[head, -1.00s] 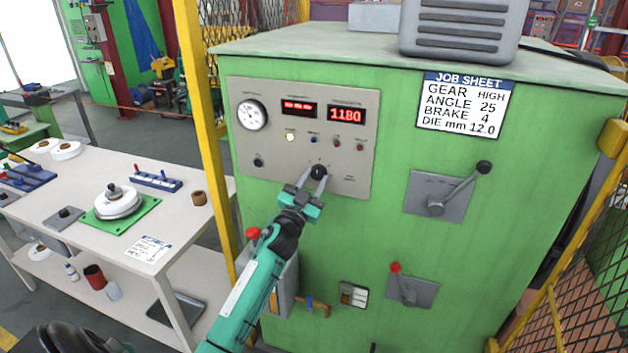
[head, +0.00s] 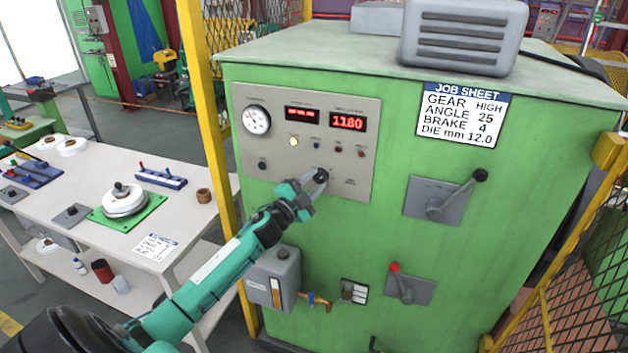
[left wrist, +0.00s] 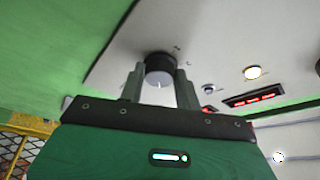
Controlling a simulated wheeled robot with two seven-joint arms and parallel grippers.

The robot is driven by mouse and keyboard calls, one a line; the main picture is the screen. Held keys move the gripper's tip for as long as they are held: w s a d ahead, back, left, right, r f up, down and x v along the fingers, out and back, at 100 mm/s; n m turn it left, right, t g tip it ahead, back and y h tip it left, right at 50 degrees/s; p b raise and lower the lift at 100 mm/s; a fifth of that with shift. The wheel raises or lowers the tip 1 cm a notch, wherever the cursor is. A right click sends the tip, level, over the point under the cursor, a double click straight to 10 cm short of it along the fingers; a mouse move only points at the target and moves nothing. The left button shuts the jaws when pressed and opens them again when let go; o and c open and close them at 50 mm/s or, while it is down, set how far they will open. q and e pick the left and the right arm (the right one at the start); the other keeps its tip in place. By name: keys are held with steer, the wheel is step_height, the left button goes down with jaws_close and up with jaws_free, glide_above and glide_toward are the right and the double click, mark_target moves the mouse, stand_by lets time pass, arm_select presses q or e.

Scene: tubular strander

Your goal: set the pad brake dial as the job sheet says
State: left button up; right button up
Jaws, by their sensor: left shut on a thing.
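The pad brake dial (head: 321,175) is a black knob low on the grey control panel (head: 360,187) of the green cabinet. My left gripper (head: 313,182) is at the dial, its fingers shut on either side of it. The left wrist view also shows the knob (left wrist: 159,68) between the two fingers, with a white mark on its face. The dial's scale is too small to read. The job sheet (head: 461,115) on the cabinet reads gear HIGH, angle 25, brake 4, die mm 12.0. My right gripper is not in view.
The panel also has a round gauge (head: 256,120), a red display reading 1180 (head: 348,122), a lit lamp (head: 294,142) and small buttons. Levers (head: 436,204) stand to the right. A yellow post (head: 205,130) and a white workbench (head: 120,232) are at left.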

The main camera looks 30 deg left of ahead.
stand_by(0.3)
arm_select(q)
steer(key=o, duration=0.9)
steer(key=shift+o, duration=0.4)
steer(key=shift+s+a+f+b, duration=0.1)
steer(key=shift+s+f+b, duration=0.2)
steer(key=shift+s, duration=0.3)
steer(key=b+v, duration=0.4)
steer(key=v, duration=0.8)
steer(key=shift+s+r+b, duration=0.15)
steer(key=shift+s+b, duration=0.15)
